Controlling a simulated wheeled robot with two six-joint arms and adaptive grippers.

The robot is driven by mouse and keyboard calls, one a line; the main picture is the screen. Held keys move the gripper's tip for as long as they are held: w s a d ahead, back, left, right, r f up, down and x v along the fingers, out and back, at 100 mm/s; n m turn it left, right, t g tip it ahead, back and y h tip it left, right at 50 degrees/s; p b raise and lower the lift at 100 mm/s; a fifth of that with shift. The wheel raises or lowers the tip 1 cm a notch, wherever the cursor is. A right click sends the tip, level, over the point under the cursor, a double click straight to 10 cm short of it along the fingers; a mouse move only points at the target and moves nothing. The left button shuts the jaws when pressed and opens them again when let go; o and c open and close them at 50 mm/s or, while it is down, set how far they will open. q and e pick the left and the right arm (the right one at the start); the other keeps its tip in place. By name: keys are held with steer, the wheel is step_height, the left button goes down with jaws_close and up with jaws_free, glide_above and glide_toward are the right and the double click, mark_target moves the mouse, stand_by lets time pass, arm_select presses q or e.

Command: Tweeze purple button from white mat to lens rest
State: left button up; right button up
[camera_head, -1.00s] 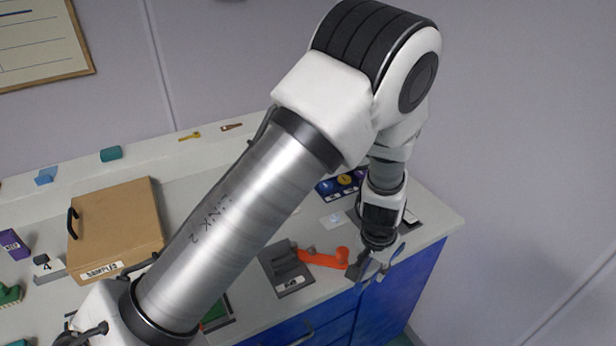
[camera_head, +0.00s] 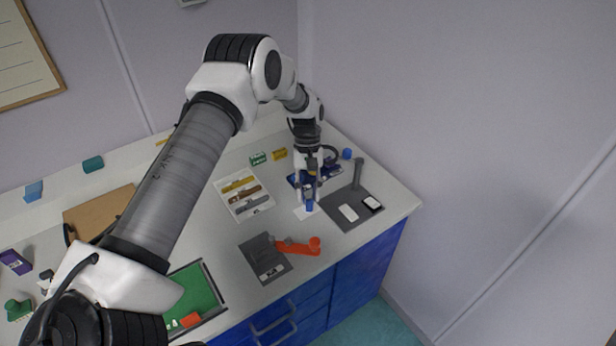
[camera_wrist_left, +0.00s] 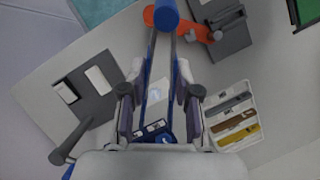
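My left gripper (camera_head: 308,182) stands over the bench at the back right, close above the white mat (camera_head: 304,213). It is shut on blue tweezers (camera_head: 309,205), whose rounded blue end sticks out toward the front. In the left wrist view the tweezers (camera_wrist_left: 166,15) run between the two finger pads (camera_wrist_left: 160,108), with their legs spread in a V. Beyond the legs, the white mat (camera_wrist_left: 160,88) carries a pale round mark; I cannot make out a purple button. A dark blue tray (camera_head: 329,174) with round spots, perhaps the lens rest, is partly hidden behind the gripper. My right gripper is not in view.
A grey plate with an upright post (camera_head: 357,175) and two pads stands right of the mat. A white tool tray (camera_head: 226,187) lies to its left. An orange-handled device (camera_head: 298,246) is in front. Green and yellow boxes (camera_head: 279,154) stand behind.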

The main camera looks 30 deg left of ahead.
arm_select(q)
steer(key=shift+d+f+b, duration=0.2)
steer(key=shift+f+b, duration=3.3)
steer(key=shift+f, duration=1.5)
jaws_close()
